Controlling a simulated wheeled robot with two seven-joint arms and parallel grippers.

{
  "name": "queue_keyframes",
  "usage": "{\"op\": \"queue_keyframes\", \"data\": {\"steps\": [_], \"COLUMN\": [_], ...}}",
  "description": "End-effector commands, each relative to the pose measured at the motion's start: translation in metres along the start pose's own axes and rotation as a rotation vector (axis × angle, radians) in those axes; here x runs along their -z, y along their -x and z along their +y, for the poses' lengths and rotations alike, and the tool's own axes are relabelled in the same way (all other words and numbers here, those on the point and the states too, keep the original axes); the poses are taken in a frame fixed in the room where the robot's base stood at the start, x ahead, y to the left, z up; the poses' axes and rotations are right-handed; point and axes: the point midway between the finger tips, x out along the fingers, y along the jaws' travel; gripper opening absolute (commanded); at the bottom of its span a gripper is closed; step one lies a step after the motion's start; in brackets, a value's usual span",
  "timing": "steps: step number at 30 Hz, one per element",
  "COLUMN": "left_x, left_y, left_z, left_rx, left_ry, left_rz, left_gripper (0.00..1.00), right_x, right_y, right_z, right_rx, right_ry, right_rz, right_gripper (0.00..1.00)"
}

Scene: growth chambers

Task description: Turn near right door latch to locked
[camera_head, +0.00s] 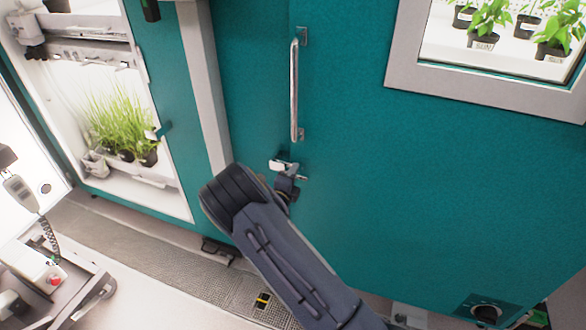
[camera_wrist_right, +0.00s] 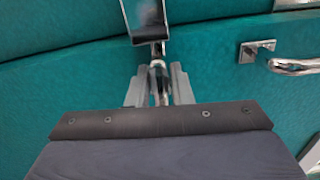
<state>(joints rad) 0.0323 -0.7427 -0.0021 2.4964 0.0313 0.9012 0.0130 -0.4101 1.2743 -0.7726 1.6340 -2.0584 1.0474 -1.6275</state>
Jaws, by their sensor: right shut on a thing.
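The teal door (camera_head: 400,150) has a metal latch (camera_head: 282,165) below its long bar handle (camera_head: 294,92). My right gripper (camera_head: 287,186) reaches up to the latch from below. In the right wrist view, the latch (camera_wrist_right: 146,18) is at the top centre, and my right gripper's fingers (camera_wrist_right: 159,88) are shut around a small metal lever coming down from it. My right wrist hides part of the latch area in the head view, and I cannot tell the lever's exact angle. My left gripper is not in view.
The bar handle also shows in the wrist view (camera_wrist_right: 296,66), to the right of my fingers. A window (camera_head: 490,45) with potted plants is at upper right. An open chamber with grassy plants (camera_head: 120,128) stands at left. A grey cart (camera_head: 75,290) is at lower left.

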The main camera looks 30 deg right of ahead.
Motion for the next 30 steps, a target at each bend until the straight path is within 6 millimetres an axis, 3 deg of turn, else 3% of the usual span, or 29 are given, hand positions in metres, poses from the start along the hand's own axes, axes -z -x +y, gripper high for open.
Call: {"op": "queue_keyframes", "data": {"steps": [22,23,24,27,30], "left_x": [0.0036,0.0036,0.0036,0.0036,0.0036], "left_y": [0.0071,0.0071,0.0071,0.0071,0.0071], "left_z": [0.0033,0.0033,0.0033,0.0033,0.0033], "left_rx": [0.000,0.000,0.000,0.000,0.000], "left_ry": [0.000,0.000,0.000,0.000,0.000], "left_rz": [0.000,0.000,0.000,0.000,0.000], "left_gripper": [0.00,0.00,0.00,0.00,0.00], "right_x": [-0.0001,-0.0001,-0.0001,0.0000,0.0000], "right_y": [-0.0002,-0.0002,-0.0001,-0.0001,-0.0001], "right_z": [0.0010,0.0010,0.0010,0.0010,0.0011], "right_rx": [0.001,0.001,0.001,0.001,0.000], "right_ry": [0.095,0.095,0.095,0.095,0.095], "right_rz": [0.000,0.000,0.000,0.000,0.000], "right_gripper": [0.00,0.21,0.26,0.39,0.40]}}
